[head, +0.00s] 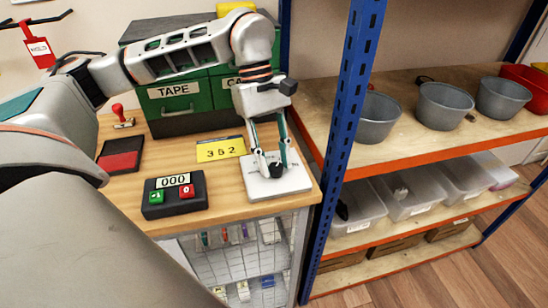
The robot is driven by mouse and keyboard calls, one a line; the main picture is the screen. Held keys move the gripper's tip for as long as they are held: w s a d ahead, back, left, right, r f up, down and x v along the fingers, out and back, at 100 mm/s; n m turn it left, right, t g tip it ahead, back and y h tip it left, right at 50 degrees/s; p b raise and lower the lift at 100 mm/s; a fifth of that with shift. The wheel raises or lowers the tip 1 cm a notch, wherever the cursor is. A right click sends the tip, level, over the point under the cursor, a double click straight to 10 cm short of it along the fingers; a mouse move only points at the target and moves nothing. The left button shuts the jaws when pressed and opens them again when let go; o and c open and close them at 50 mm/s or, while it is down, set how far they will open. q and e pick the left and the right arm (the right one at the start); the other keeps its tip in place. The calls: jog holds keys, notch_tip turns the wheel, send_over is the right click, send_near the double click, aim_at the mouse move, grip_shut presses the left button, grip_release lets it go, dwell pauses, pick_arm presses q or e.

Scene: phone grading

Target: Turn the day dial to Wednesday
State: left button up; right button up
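The day dial is a white plate (262,189) with a dark knob (277,171) in its middle, at the right front of the wooden bench. Small marks are printed on the plate, too small to read, so I cannot tell which day the knob points to. My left gripper (275,168) points down over the plate, its two fingers on either side of the knob. A gap shows between the fingers higher up; I cannot tell whether the fingertips touch the knob. My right gripper is not in view.
A black counter box (174,205) reading 000, a yellow card (220,149) reading 352, a red ink pad (121,160) and a red-handled stamp (120,113) lie left of the dial. Green drawers (175,123) stand behind. A blue shelf post (345,130) rises close on the right.

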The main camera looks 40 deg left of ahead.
pick_arm(q)
jog(key=c, duration=0.5)
